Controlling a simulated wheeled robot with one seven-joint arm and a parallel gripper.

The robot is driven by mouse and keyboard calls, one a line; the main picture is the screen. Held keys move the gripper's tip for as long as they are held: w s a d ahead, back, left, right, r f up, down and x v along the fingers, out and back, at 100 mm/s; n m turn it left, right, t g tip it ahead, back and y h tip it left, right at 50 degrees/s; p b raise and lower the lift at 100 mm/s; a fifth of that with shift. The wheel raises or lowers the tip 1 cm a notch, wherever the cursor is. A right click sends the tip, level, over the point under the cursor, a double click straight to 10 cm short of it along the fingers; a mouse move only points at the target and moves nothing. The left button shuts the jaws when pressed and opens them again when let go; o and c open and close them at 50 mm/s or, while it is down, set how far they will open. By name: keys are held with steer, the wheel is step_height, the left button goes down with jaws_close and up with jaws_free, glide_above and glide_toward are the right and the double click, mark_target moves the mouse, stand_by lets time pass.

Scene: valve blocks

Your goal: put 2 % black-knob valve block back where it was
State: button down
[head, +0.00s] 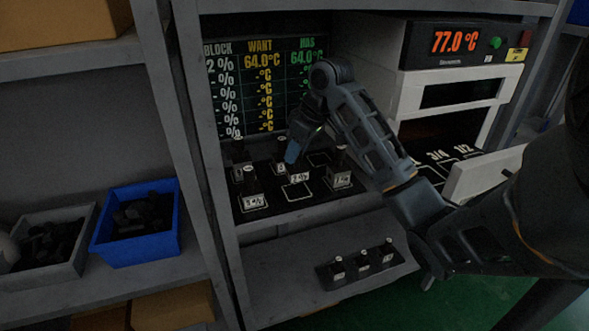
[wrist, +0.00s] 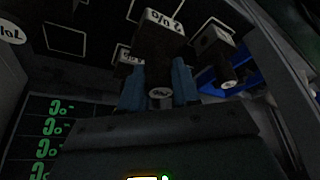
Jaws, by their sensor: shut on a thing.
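My gripper (head: 292,151), with blue fingers, is shut on the 2 % valve block (head: 299,177). In the head view its white label shows just below the fingers, over or at an empty white-outlined square (head: 297,191) on the black mat (head: 290,213). In the wrist view the block (wrist: 160,45) hangs between the two fingertips (wrist: 158,88), its label upside down and its round knob end toward the camera. The fingers and arm hide most of the block in the head view. I cannot tell whether its base touches the mat.
Neighbouring blocks stand close: a 3 % block (head: 253,200) at left front, another block (head: 341,178) at right, more behind. The board (head: 265,88) reads 2 %, want 64.0, has 64.0. The oven (head: 455,85) reads 77.0 °C. Small blocks stand on a lower tray (head: 345,282).

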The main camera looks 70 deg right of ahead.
mark_target(300, 160)
steer(key=shift+f, duration=2.45)
steer(key=c, duration=0.8)
jaws_free()
steer(key=shift+f, duration=0.1)
steer(key=shift+p+v, duration=0.7)
steer(key=shift+v, duration=5.45)
steer(key=shift+w, duration=0.1)
